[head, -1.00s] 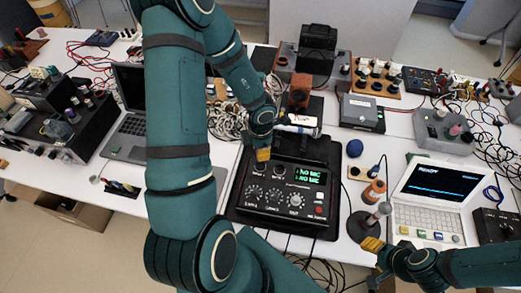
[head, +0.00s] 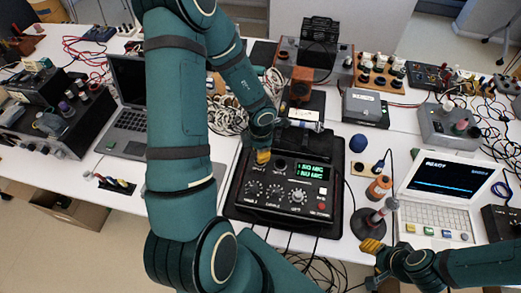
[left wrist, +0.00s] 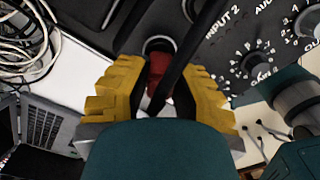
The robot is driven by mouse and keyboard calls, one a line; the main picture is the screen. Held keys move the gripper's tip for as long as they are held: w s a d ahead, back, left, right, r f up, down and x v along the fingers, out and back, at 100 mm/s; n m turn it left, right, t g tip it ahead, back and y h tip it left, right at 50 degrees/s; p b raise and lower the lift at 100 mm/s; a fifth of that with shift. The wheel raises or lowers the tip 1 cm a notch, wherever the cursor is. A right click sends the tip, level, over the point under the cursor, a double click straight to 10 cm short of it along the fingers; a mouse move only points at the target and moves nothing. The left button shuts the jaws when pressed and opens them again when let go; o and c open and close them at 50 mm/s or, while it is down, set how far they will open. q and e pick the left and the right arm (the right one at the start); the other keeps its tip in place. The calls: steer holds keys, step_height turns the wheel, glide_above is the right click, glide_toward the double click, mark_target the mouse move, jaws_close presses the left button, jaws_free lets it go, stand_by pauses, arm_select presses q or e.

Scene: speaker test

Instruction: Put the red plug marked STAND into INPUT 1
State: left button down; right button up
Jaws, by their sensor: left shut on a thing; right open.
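My left gripper (head: 262,157) is over the upper left corner of the black input box (head: 330,205). In the left wrist view its yellow fingers (left wrist: 158,95) are shut on the red plug (left wrist: 157,66), with a dark cable running up across it. The plug points at a round socket (left wrist: 158,43) beside the one by the INPUT 2 lettering. I cannot tell whether its tip is inside the socket. The STAND mark and this socket's own label are not readable. My right gripper (head: 372,247) is open near the grey round-based stand (head: 368,223).
The box display (head: 310,172) shows green text that seems to read NO MIC twice. A grey laptop (head: 130,120) is behind my left arm. Loose cables (head: 232,115) lie behind the box.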

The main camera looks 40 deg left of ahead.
arm_select(q)
steer(key=shift+f, duration=0.3)
stand_by(0.8)
steer(key=c, duration=0.8)
jaws_free()
step_height(320, 180, up, 12)
